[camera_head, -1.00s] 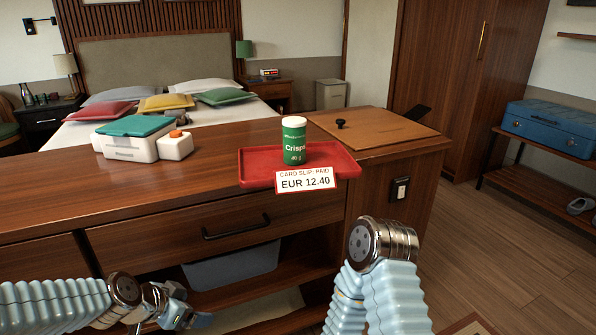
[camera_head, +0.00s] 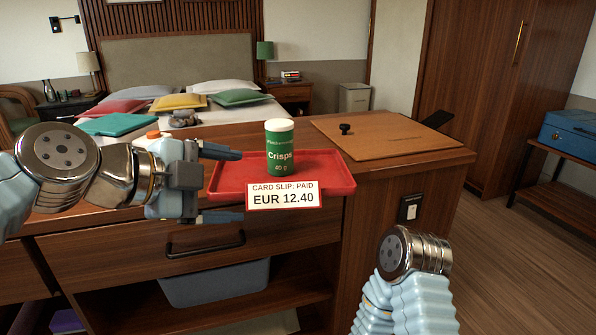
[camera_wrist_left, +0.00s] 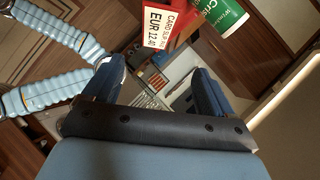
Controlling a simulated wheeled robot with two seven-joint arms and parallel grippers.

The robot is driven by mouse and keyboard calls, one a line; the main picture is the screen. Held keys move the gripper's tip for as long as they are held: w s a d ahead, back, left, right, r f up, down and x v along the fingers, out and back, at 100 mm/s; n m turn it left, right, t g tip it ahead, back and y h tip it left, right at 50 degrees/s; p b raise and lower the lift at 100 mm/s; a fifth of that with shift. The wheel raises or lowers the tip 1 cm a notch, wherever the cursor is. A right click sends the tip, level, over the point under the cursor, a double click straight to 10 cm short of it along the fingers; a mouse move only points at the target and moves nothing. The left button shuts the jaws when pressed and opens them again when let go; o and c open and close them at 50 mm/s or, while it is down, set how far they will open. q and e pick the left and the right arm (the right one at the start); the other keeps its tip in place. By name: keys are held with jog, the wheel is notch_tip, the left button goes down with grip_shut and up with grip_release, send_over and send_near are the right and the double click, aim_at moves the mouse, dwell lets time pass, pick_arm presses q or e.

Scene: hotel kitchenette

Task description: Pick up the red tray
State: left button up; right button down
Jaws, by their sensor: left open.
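The red tray (camera_head: 335,183) lies on the wooden counter near its front edge. A green crisps can (camera_head: 280,150) with a white lid stands upright on it. A card slip reading "EUR 12.40" (camera_head: 285,196) is at the tray's front edge. My left gripper (camera_head: 228,184) is open at the tray's left end, its fingers one above the other in the head view; contact is not clear. In the left wrist view, the tray (camera_wrist_left: 182,35), slip (camera_wrist_left: 157,27) and can (camera_wrist_left: 222,15) are beyond the open, empty fingers (camera_wrist_left: 158,75). My right gripper is out of view.
A wooden board (camera_head: 385,138) with a black knob lies right of the tray. Below the counter are a drawer handle (camera_head: 205,244) and a grey bin (camera_head: 215,284) on an open shelf.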

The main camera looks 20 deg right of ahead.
pick_arm(q)
jog(key=p, duration=0.1)
send_near(297, 193)
jog(key=x, duration=0.3)
jog(key=shift+w, duration=0.4)
jog(key=x, duration=0.2)
jog(key=p+x, duration=0.1)
jog(key=x, duration=0.1)
jog(key=shift+s+d+f, duration=0.25)
jog(key=shift+s, duration=0.05)
jog(key=shift+w+d+f, duration=0.25)
jog(key=shift+d, duration=0.15)
jog(key=c, duration=1.4)
jog(key=shift+r, duration=0.1)
jog(key=shift+c, duration=0.6)
jog(key=shift+r+p, duration=0.1)
jog(key=shift+p, duration=0.2)
